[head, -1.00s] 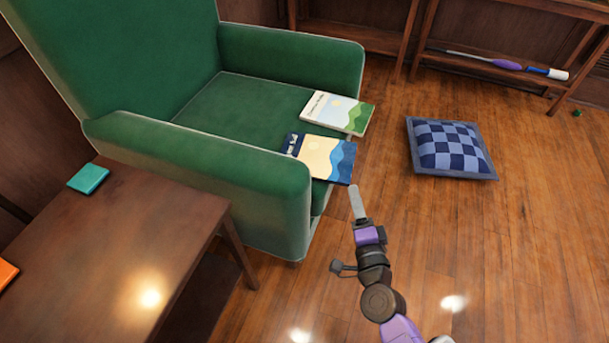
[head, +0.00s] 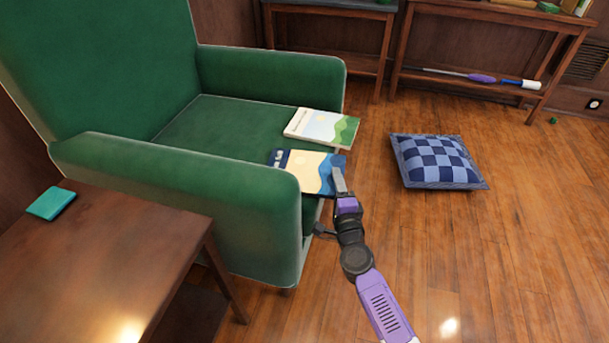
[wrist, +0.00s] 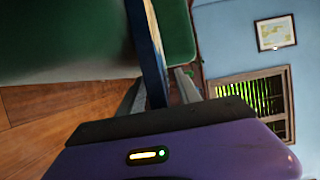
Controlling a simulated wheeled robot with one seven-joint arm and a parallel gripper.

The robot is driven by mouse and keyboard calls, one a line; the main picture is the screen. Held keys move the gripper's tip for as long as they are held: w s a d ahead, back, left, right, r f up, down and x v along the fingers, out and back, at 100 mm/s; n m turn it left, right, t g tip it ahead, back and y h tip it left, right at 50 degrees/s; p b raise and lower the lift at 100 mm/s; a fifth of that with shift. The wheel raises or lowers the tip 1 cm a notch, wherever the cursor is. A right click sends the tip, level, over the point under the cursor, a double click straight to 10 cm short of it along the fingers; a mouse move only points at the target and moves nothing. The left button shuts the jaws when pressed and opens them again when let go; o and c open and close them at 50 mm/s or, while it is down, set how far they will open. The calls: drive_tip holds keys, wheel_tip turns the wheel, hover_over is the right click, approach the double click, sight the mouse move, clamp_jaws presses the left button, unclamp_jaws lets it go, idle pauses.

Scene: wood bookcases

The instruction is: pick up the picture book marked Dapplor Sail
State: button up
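A picture book with a dark blue band and a cream and blue wave cover (head: 312,168) lies on the front edge of the green armchair seat, partly hidden by the near armrest. Its title is too small to read surely. A second book, white with green hills (head: 322,127), lies just behind it. My gripper (head: 339,182) is at the front right edge of the blue book. In the wrist view the book's blue edge (wrist: 148,45) stands between my two fingers (wrist: 158,92). The fingers are apart, with a gap on the right side of the book.
The green armchair's near armrest (head: 185,190) rises beside the book. A brown table (head: 110,250) with a teal item (head: 51,203) stands at left. A checked blue cushion (head: 437,162) lies on the floor at right. The wooden floor in front is clear.

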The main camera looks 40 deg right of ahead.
drive_tip(key=shift+x, duration=0.9)
drive_tip(key=shift+c, duration=0.2)
clamp_jaws()
drive_tip(key=shift+a, duration=0.1)
idle(0.5)
